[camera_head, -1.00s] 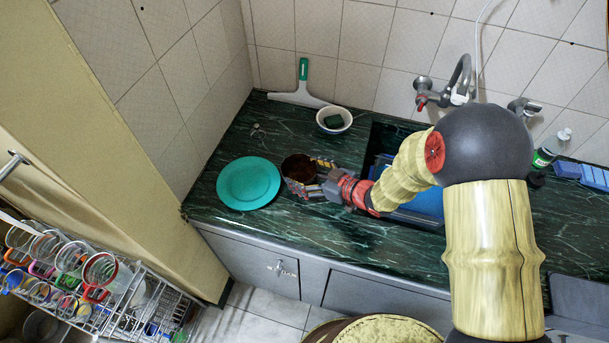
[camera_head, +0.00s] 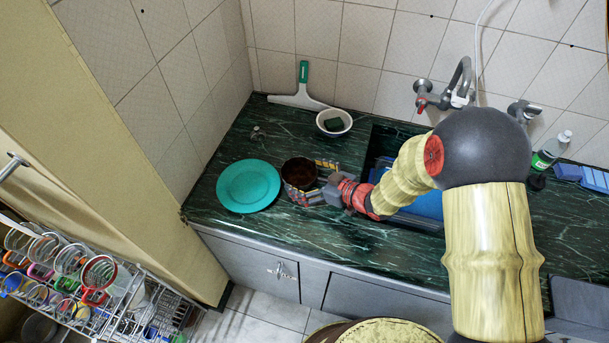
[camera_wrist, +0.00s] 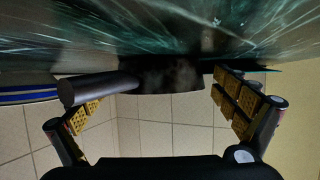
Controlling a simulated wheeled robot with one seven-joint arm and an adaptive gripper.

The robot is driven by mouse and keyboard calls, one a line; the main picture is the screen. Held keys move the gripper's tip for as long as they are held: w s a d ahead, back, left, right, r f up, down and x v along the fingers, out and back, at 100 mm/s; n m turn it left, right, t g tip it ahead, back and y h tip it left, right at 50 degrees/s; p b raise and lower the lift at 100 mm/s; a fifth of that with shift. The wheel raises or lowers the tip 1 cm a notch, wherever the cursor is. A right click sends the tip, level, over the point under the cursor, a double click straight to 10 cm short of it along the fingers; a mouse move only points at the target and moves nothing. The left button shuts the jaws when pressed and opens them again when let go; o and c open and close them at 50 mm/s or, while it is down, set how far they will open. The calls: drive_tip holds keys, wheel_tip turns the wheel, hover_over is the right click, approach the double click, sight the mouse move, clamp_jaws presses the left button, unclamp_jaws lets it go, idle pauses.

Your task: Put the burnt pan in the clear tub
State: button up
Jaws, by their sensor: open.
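The burnt pan (camera_head: 299,172), dark brown inside, is on the green counter just right of the teal plate. In the wrist view, the pan (camera_wrist: 170,76) is a dark shape ahead of the fingers, with a thick grey handle (camera_wrist: 98,88) reaching left near the left finger. My gripper (camera_head: 314,181) is open, at the pan's right side. In the wrist view, my gripper (camera_wrist: 158,98) has its fingers spread with nothing clamped between them. A blue tub (camera_head: 426,206) shows in the sink, partly hidden by my arm; I cannot make out a clear tub.
A teal plate (camera_head: 248,186) lies close left of the pan. A white bowl with a green sponge (camera_head: 333,123) and a squeegee (camera_head: 301,92) are behind. The tap (camera_head: 458,82) rises over the sink. A dish rack (camera_head: 95,290) stands at lower left. The right counter has free room.

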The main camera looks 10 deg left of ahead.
drive_tip(key=shift+r, duration=0.1)
drive_tip(key=shift+d+r, duration=0.1)
drive_tip(key=shift+r, duration=0.05)
drive_tip(key=p+v, duration=0.3)
drive_tip(key=v, duration=0.7)
drive_tip(key=shift+d+r, duration=0.1)
drive_tip(key=shift+d, duration=0.05)
drive_tip(key=shift+s+d+r+p, duration=0.15)
drive_tip(key=shift+s+d+p, duration=0.2)
drive_tip(key=shift+s+d, duration=0.15)
